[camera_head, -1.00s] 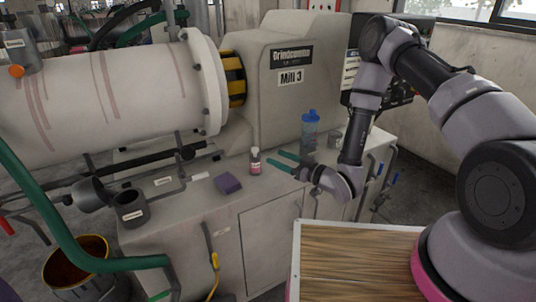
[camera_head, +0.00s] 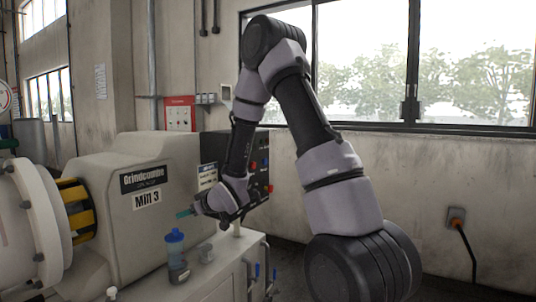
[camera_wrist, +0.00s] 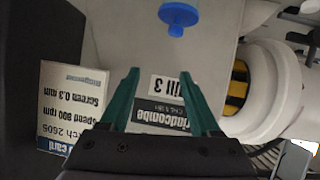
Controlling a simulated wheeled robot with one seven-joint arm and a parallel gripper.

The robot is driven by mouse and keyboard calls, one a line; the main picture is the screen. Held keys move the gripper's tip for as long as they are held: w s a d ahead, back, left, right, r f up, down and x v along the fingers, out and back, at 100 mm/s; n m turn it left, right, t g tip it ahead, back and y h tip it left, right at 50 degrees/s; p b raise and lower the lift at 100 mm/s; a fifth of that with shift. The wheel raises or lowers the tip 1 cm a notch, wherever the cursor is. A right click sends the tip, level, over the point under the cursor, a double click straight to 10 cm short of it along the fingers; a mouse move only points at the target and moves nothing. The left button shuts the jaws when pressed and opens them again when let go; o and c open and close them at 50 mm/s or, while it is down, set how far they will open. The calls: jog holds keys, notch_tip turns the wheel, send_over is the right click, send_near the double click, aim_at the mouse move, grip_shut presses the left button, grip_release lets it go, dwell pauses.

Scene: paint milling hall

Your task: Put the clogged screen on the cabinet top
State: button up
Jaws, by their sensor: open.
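My gripper (camera_head: 188,212) is raised in front of the mill, above the cabinet top (camera_head: 228,262). Its teal fingers (camera_wrist: 158,84) are spread apart in the wrist view with nothing between them. The cabinet top lies below, at the foot of the mill housing. I cannot pick out the clogged screen for certain in either present view.
The mill housing (camera_head: 150,235) bears a "Mill 3" label. A printed card (camera_wrist: 72,105) giving screen and speed settings shows in the wrist view. A dark control box (camera_head: 262,150) stands behind my gripper. A wall and window (camera_head: 440,70) are at right.

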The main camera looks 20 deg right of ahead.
jog(key=s+d+r+m+g+h, duration=0.1)
jog(key=s+d+r+m+h, duration=0.2)
jog(key=s+d+r, duration=0.4)
jog(key=s+d+r+m+h, duration=0.25)
jog(key=d+r, duration=0.35)
jog(key=r, duration=0.3)
jog(key=s+d+r+m+g, duration=0.1)
jog(key=s+r+m, duration=0.1)
jog(key=s, duration=0.9)
jog(key=s+r+m+g+y, duration=0.1)
jog(key=s+r, duration=0.4)
jog(key=s, duration=0.6)
jog(key=m+g, duration=0.1)
jog(key=m, duration=0.1)
jog(key=shift+s+d+m, duration=0.25)
jog(key=shift+d+m, duration=0.1)
jog(key=shift+d, duration=0.05)
jog(key=shift+r, duration=0.1)
